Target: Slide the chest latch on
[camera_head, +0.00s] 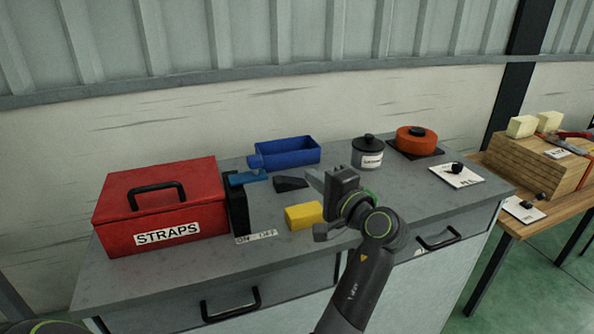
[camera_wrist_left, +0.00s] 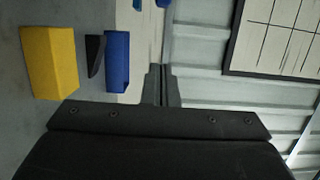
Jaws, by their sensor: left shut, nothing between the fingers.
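The red chest (camera_head: 160,205) with a black handle and a STRAPS label stands on the left of the grey workbench. On its right side is an upright black latch housing (camera_head: 238,208) with a blue slider (camera_head: 249,177) sticking out to the right at its top. An ON OFF label (camera_head: 256,237) lies in front of it. My left gripper (camera_head: 314,178) is shut and empty above the bench, right of the slider and apart from it. Its closed fingers also show in the left wrist view (camera_wrist_left: 161,85). My right gripper is not in view.
A yellow block (camera_head: 304,216), a black wedge (camera_head: 290,184) and a blue bin (camera_head: 286,153) lie between chest and gripper. A lidded jar (camera_head: 368,154) and an orange round object (camera_head: 416,140) stand right. A wooden table (camera_head: 520,196) stands beyond.

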